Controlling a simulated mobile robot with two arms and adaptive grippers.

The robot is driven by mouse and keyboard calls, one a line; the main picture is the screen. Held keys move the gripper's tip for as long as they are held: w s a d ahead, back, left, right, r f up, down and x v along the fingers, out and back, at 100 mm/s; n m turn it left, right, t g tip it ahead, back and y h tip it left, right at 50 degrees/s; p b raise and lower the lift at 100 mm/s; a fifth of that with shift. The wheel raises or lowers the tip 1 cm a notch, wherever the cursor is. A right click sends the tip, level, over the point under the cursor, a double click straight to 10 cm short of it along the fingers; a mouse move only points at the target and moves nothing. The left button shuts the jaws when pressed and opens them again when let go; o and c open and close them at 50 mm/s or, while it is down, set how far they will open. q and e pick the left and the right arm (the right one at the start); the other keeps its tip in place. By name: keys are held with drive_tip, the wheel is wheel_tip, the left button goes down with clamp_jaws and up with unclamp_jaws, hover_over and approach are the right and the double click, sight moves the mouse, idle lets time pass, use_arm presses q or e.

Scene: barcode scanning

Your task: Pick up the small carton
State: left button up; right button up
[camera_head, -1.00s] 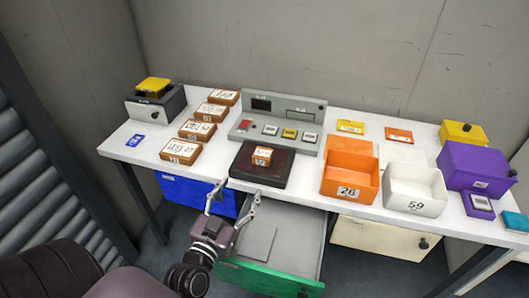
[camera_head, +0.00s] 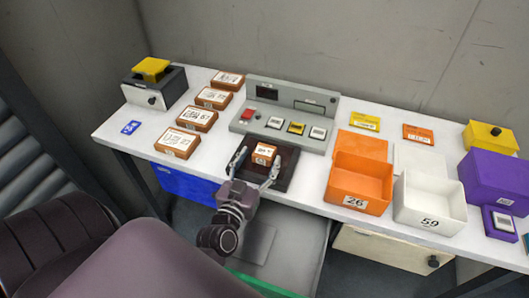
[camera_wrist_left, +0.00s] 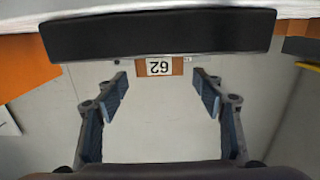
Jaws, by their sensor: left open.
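The small carton (camera_head: 264,153) is orange-brown with a white label and sits on the dark pad (camera_head: 285,183) at the table's front. In the left wrist view, which looks upside down, the carton (camera_wrist_left: 178,66) shows its label beyond the fingertips, beside the black pad edge (camera_wrist_left: 160,36). My left gripper (camera_head: 257,166) is open and empty, its fingers pointing at the carton, one towards each side of it. It also shows in the left wrist view (camera_wrist_left: 160,86), with a gap between fingertips and carton. My right gripper is not in view.
A grey console (camera_head: 285,123) stands behind the pad. Several brown label boxes (camera_head: 197,119) line up to the left. An orange bin (camera_head: 358,185) and a white bin (camera_head: 430,201) stand to the right. An open drawer (camera_head: 295,240) lies below the table edge.

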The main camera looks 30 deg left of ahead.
sight(263, 153)
use_arm(q)
drive_tip(key=x, duration=0.4)
drive_tip(key=shift+w+f, duration=0.1)
drive_tip(key=shift+f, duration=0.2)
drive_tip(key=c, duration=1.4)
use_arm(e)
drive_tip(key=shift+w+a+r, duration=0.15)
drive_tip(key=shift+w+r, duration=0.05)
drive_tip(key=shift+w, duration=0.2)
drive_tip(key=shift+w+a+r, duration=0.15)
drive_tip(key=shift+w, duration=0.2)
